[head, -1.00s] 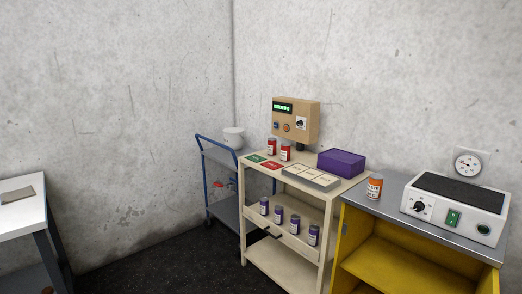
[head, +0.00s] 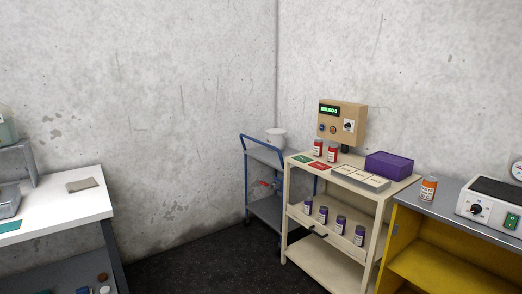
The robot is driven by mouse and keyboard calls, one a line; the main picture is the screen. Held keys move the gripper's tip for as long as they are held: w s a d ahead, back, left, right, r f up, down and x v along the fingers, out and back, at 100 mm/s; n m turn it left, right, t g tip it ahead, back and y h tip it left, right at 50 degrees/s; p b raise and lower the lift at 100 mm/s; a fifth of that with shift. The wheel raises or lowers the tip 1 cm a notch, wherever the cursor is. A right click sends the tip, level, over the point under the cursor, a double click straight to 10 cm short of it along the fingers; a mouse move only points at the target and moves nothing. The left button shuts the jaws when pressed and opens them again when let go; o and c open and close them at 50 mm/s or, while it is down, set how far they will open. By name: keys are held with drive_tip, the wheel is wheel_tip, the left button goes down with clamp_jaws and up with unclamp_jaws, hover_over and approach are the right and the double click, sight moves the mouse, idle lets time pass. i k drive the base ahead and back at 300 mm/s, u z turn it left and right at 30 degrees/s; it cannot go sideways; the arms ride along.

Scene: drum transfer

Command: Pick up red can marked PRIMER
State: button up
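Two red cans with white labels stand upright on the top shelf of the cream cart (head: 333,270), near its back left. The left red can (head: 318,148) and the right red can (head: 332,154) are close together. Their label text is too small to read, so I cannot tell which is marked PRIMER. An orange can (head: 428,189) with a white label stands on the grey top of the yellow cabinet. My gripper is not in view.
The cart also bears a green card (head: 302,159), a red card (head: 321,166), a sectioned tray (head: 361,178) and a purple box (head: 389,165). Several purple cans (head: 340,225) stand on its lower shelf. A blue trolley (head: 264,205) stands behind. Dark floor (head: 215,270) lies open at left.

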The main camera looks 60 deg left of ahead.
sight(318, 145)
drive_tip(key=u, duration=2)
drive_tip(key=i, duration=3.95)
drive_tip(key=u, duration=0.2)
